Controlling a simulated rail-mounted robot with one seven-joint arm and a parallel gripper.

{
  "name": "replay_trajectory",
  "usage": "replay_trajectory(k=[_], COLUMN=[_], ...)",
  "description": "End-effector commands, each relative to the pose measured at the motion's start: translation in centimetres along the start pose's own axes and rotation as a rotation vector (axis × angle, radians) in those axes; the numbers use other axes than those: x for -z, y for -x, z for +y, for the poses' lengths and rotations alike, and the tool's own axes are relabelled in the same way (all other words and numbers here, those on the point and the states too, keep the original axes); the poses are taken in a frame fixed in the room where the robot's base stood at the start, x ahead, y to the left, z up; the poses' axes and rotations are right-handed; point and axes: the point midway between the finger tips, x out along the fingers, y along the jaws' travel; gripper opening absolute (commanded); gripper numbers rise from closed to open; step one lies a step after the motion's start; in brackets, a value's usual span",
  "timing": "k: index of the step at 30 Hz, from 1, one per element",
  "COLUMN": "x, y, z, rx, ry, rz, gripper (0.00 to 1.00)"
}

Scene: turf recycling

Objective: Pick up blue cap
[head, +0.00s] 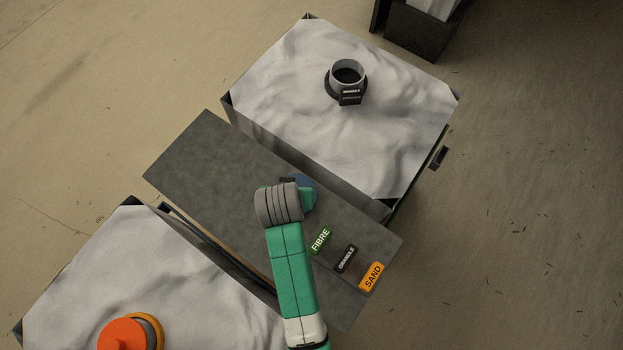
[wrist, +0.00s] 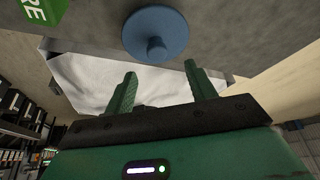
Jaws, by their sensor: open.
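The blue cap (wrist: 155,32) is a round disc with a small knob in its middle. In the wrist view it lies on the grey table at the top, with the knob facing my gripper. My gripper (wrist: 160,69) is open and empty. Its two green fingers point toward the cap, one on each side of the knob's line, and look apart from it. In the head view, only part of the blue cap (head: 311,184) shows beside my wrist, which hides the rest and most of my gripper.
The grey table (head: 200,150) bears green FIBRE (head: 320,241), black (head: 345,259) and orange SAND (head: 371,277) labels. A white bag (head: 270,70) with a black-collared spout (head: 347,75) stands behind. Another white bag (head: 70,270) with an orange cap (head: 122,334) is at lower left.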

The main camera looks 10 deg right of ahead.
Motion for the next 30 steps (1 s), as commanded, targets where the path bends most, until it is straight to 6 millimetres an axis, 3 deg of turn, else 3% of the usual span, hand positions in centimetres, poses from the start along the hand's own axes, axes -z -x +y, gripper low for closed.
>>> replay_trajectory(k=[9,18,25,30], x=[0.1,0.2,0.2,0.2], y=[-2.8,-7.3,-7.5,-7.5], z=[0.2,0.7,0.7,0.7], rx=[0.001,0.001,0.001,0.001], ry=[-0.001,-0.001,-0.001,-0.001], rz=[0.003,0.003,0.005,0.005], gripper=[0.56,0.56,0.56,0.24])
